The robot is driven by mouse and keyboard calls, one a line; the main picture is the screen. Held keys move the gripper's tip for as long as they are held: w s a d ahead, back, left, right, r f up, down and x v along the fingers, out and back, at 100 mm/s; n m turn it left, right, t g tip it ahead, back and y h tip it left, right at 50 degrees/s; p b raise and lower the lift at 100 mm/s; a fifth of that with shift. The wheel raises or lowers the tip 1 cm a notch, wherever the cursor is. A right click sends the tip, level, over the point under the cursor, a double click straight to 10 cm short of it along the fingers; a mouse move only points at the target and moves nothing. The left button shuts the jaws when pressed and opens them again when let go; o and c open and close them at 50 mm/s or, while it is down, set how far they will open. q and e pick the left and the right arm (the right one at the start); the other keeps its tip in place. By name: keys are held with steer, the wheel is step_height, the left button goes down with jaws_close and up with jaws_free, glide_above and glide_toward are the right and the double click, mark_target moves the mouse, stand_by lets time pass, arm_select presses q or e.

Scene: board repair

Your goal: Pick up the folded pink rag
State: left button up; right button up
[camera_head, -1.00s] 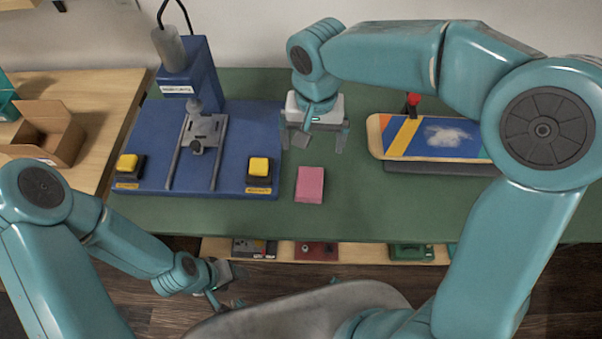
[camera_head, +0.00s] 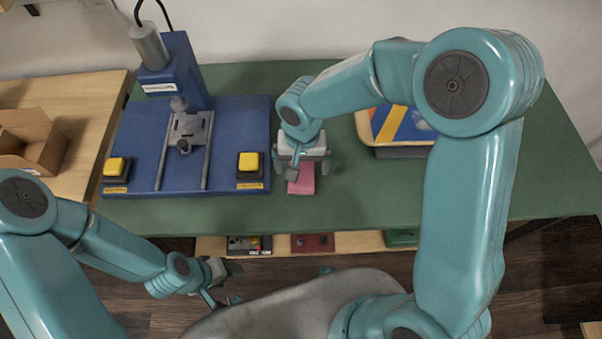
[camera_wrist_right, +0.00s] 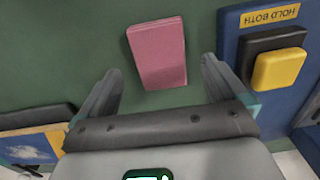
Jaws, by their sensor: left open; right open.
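The folded pink rag (camera_head: 302,180) lies flat on the green table mat (camera_head: 380,190), right of the blue press base. My right gripper (camera_head: 305,172) is open above the rag and partly hides it in the head view. In the right wrist view the rag (camera_wrist_right: 157,53) shows whole, just beyond and between the two open fingertips (camera_wrist_right: 160,75), with nothing held. My left gripper (camera_head: 225,283) is open and empty, low in front of the table edge.
The blue press (camera_head: 215,125) with yellow buttons (camera_head: 250,162) stands close left of the rag. A cardboard box (camera_head: 35,140) sits at far left. Mat around the rag is clear.

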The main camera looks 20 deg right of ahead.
steer(key=shift+a+f, duration=0.1)
steer(key=shift+f, duration=1.35)
steer(key=c, duration=1.1)
steer(key=shift+r, duration=0.1)
step_height(320, 180, up, 20)
steer(key=shift+p, duration=0.75)
steer(key=o, duration=0.5)
steer(key=shift+c, duration=0.2)
steer(key=c, duration=0.4)
